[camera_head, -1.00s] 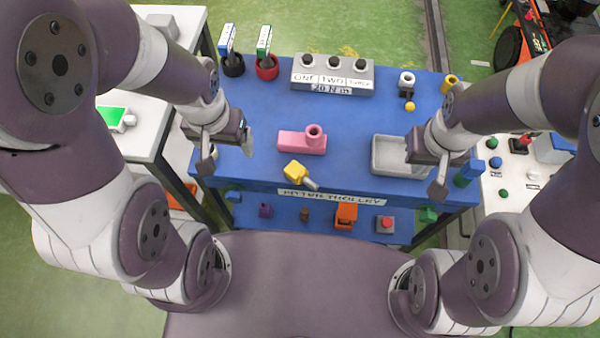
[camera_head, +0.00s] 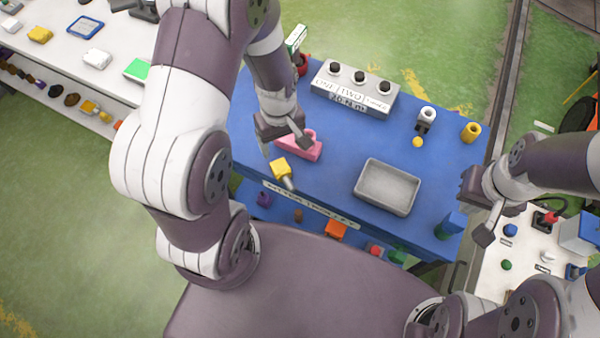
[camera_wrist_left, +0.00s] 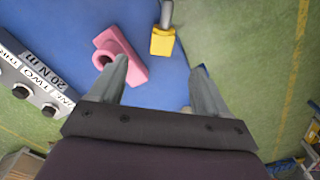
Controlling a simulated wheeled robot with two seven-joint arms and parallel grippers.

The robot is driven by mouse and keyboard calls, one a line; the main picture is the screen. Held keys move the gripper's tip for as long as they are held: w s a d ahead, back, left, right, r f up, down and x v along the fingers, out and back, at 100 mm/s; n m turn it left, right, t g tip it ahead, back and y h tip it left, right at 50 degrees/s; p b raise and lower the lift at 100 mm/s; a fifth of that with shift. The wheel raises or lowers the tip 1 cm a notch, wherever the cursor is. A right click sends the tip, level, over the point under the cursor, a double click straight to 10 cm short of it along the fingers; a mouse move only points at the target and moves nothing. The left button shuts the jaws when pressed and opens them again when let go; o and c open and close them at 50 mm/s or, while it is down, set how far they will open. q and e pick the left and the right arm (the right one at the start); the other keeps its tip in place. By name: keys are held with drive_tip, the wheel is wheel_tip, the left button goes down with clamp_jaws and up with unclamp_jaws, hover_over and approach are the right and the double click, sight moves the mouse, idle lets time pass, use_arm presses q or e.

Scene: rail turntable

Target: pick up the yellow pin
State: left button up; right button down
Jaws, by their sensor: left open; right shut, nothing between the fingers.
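The yellow pin (camera_head: 280,169) has a yellow square head and a grey shaft. It lies at the near edge of the blue table (camera_head: 345,150), its shaft pointing towards me over the edge. It also shows in the left wrist view (camera_wrist_left: 162,42), just beyond the fingertips. My left gripper (camera_head: 283,147) is open and empty above the table, close to the pin and the pink block. In the left wrist view, the left gripper (camera_wrist_left: 161,66) has its fingers spread, with the pin ahead of the gap. My right gripper (camera_head: 473,188) is shut and empty, right of the table.
A pink block with a hollow post (camera_head: 302,150) lies beside the pin, partly hidden by my left gripper. A grey tray (camera_head: 387,187) stands to the right. A labelled grey box with black knobs (camera_head: 354,90) is at the back. Bare blue table lies between them.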

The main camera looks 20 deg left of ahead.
use_arm(q)
wheel_tip(320, 180, down, 2)
drive_tip(key=a, duration=0.1)
drive_tip(key=p, duration=0.1)
hover_over(282, 169)
wheel_tip(282, 169, down, 6)
wheel_tip(282, 169, down, 5)
drive_tip(key=shift+s+a+r, duration=0.1)
drive_tip(key=shift+a, duration=0.05)
use_arm(e)
drive_tip(key=shift+a+r, duration=0.4)
drive_tip(key=shift+r, duration=0.2)
use_arm(q)
drive_tip(key=c, duration=1.3)
use_arm(e)
drive_tip(key=shift+s, duration=0.1)
